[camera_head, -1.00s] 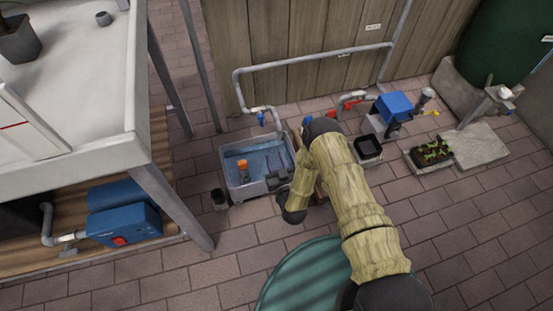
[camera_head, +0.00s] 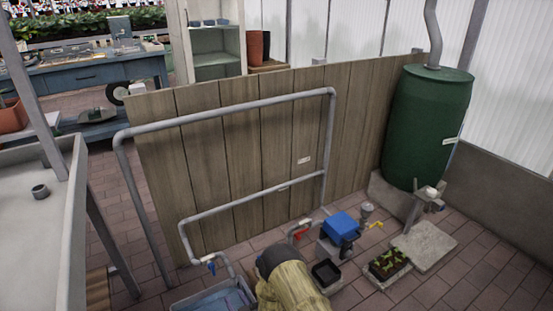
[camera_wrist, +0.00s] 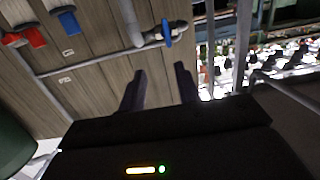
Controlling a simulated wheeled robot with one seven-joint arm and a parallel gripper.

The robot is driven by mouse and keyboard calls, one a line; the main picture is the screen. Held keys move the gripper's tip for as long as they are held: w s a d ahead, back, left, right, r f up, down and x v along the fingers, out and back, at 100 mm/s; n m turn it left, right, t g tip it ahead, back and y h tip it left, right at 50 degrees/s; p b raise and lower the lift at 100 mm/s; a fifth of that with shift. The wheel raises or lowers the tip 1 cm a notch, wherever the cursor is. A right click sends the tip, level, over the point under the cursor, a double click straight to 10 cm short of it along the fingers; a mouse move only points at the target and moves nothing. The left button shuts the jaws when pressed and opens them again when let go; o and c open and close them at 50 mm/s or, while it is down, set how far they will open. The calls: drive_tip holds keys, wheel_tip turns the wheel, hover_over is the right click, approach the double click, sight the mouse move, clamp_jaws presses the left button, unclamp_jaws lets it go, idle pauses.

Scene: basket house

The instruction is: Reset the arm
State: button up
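My arm (camera_head: 287,287) shows at the bottom centre of the head view, in a tan patterned cover with a dark joint. My gripper is out of sight in the head view. In the wrist view my gripper (camera_wrist: 160,88) shows two dark fingers standing apart with a clear gap and nothing between them. Behind the fingers are the wooden fence panel, a grey pipe and a blue-handled valve (camera_wrist: 167,33).
A water tub (camera_head: 215,298) stands left of my arm, partly cut off. A blue pump (camera_head: 340,226), a black pot (camera_head: 326,272) and a seedling tray (camera_head: 388,264) are to the right. A green barrel (camera_head: 430,125) stands at the back right. A grey table (camera_head: 60,210) is at the left.

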drive_tip(key=w+d+r+g+h+p, duration=0.1)
drive_tip(key=w+d+r, duration=0.15)
drive_tip(key=r, duration=0.25)
drive_tip(key=w+d+r+g+h, duration=0.1)
drive_tip(key=w+d+r+g, duration=0.1)
drive_tip(key=w+r, duration=0.25)
drive_tip(key=s+d+r+m+g+h+p, duration=0.2)
drive_tip(key=d+r+h, duration=0.1)
drive_tip(key=d+r, duration=0.65)
drive_tip(key=s+d+r+m+g+h+p, duration=0.1)
drive_tip(key=s+d+r+m+g+h, duration=0.15)
drive_tip(key=s+d+r, duration=0.7)
drive_tip(key=s+d+r+m+g+h+p, duration=0.15)
drive_tip(key=s+d+r+g, duration=0.4)
drive_tip(key=s, duration=0.65)
wheel_tip(320, 180, up, 40)
drive_tip(key=t+p, duration=0.1)
drive_tip(key=p, duration=3.6)
drive_tip(key=shift+f, duration=0.25)
drive_tip(key=shift+d+f, duration=0.1)
